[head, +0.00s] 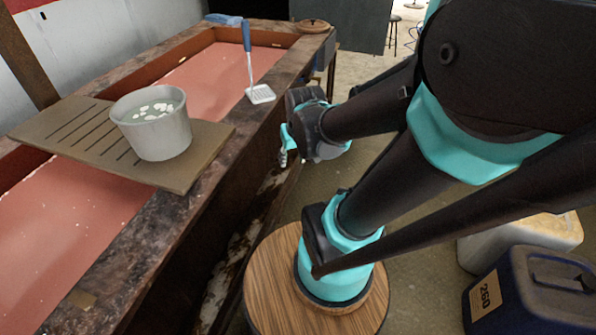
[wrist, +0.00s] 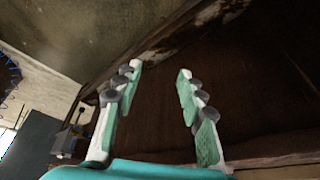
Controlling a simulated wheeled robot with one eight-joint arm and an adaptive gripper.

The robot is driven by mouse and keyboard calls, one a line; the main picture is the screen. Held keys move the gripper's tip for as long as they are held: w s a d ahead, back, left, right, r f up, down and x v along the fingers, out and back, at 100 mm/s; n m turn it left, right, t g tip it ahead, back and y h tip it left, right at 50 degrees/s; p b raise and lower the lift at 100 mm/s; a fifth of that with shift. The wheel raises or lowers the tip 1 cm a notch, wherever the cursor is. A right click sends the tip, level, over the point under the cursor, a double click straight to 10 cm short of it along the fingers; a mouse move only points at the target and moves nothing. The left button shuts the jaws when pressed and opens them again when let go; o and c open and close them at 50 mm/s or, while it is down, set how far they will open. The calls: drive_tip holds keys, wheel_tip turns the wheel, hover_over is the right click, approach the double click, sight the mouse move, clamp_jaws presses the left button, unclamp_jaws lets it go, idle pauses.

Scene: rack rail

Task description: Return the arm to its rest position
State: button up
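My gripper (head: 289,150) hangs beside the dark outer side of the long trough, below its rim, and is partly hidden behind my wrist in the head view. In the wrist view my gripper (wrist: 159,72) shows two teal-and-white fingers spread apart with nothing between them. A dark brown surface lies beyond the fingers. My arm is bent, its dark links reaching from the upper right toward the trough.
The trough (head: 190,85) has a pinkish-red bed. A slatted board (head: 200,160) across it carries a whitish pot (head: 160,137) with pale pieces inside. A blue-handled slotted spatula (head: 261,94) rests at the rim. A blue container (head: 500,290) stands on the floor at right.

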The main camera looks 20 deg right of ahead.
drive_tip(key=s+f, duration=0.3)
drive_tip(key=shift+s+d, duration=0.2)
drive_tip(key=shift+s, duration=0.1)
idle(0.9)
